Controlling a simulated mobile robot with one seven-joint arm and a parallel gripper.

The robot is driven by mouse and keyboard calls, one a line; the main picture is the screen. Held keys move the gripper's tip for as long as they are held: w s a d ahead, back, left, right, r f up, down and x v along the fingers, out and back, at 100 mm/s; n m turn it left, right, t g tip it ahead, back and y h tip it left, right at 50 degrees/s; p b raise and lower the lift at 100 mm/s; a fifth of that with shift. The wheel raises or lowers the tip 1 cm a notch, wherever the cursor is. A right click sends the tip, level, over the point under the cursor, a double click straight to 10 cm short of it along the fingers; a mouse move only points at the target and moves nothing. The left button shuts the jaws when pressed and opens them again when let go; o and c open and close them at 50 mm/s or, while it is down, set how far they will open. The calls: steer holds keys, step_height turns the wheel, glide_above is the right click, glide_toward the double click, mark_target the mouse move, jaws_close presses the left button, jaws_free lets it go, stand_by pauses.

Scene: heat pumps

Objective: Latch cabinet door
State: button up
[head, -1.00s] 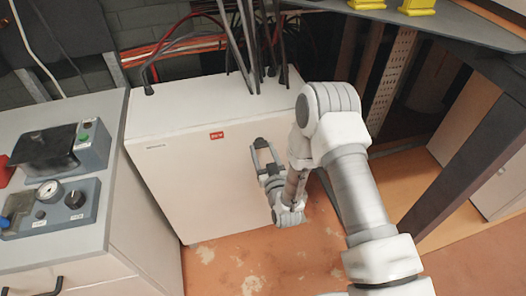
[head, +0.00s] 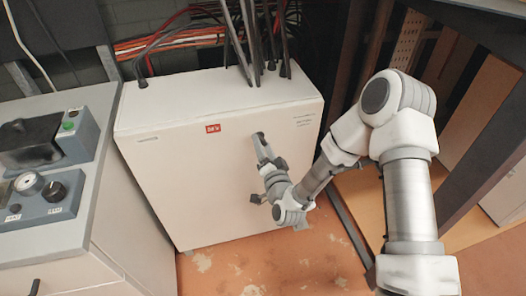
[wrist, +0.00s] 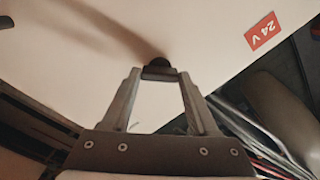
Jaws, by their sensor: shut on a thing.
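The white cabinet (head: 200,190) stands in the middle of the head view, with a red 24 V label on its door front. The label (wrist: 266,30) also shows in the wrist view. My gripper (head: 260,137) reaches the upper right part of the door. The door looks flush with the cabinet; a small gap could not be told.
Dark cables (head: 250,45) rise from the cabinet's top. A grey-topped counter (head: 85,215) with control boxes and a gauge stands close on the left. A dark table frame (head: 480,150) is on the right. Orange floor (head: 240,265) lies clear in front.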

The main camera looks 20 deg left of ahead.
steer(key=m+b, duration=0.2)
steer(key=m, duration=0.1)
steer(key=shift+f+m, duration=0.15)
steer(key=shift+m, duration=0.25)
steer(key=shift+m+b, duration=0.75)
steer(key=shift+m, duration=1.15)
steer(key=o, duration=1.4)
steer(key=shift+p+v, duration=3.65)
steer(key=shift+v, duration=5.05)
steer(key=shift+a, duration=0.1)
